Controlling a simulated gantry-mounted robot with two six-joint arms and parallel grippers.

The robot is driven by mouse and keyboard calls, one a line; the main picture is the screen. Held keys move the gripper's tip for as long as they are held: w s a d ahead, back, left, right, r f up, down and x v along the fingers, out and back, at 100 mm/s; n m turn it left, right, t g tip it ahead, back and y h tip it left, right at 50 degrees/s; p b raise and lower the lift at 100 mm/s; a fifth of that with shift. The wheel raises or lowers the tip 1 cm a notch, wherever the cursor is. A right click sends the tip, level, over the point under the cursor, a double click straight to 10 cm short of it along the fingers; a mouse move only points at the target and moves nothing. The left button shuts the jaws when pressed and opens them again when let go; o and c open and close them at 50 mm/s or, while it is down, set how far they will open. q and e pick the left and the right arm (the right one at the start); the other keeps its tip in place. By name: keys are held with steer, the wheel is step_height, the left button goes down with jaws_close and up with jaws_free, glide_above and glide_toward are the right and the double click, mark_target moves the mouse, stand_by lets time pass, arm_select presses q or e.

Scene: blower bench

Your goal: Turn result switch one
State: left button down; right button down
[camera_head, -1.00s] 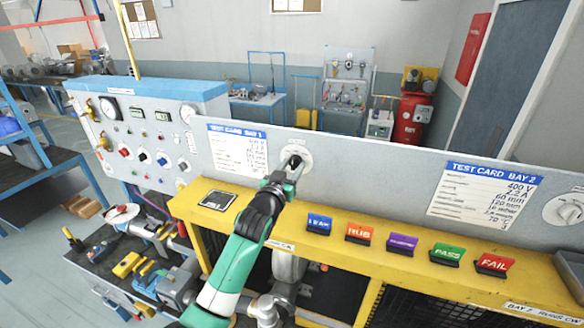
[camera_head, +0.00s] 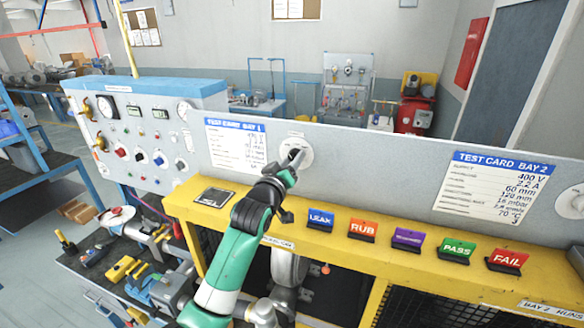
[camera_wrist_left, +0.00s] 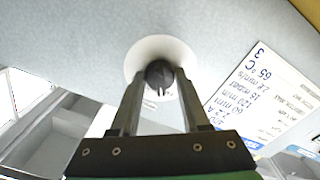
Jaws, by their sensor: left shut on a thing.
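Result switch one is a dark knob on a round white plate (camera_head: 306,148), set in the grey upright panel just right of the bay 1 test card. My left gripper (camera_head: 294,160) reaches up to it from below, over the yellow bench. In the left wrist view the knob (camera_wrist_left: 158,74) sits between the two fingertips of my gripper (camera_wrist_left: 160,85), which is shut on it. The plate's printed marks are too small to read. A second round white switch plate (camera_head: 574,203) is at the far right. My right gripper is not in view.
Blue, orange, purple, green and red tags stand along the yellow bench ledge (camera_head: 400,250), below and right of my left gripper. The test card for bay 1 (camera_head: 237,146) is beside the switch. A gauge cabinet (camera_head: 150,125) stands at the left.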

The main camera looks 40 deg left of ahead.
arm_select(q)
steer(key=shift+n+b, duration=0.5)
steer(key=shift+n, duration=0.7)
steer(key=shift+c, duration=1.9)
jaws_free()
steer(key=shift+s, duration=0.1)
steer(key=p+v, duration=0.3)
steer(key=v, duration=0.8)
steer(key=shift+s, duration=0.2)
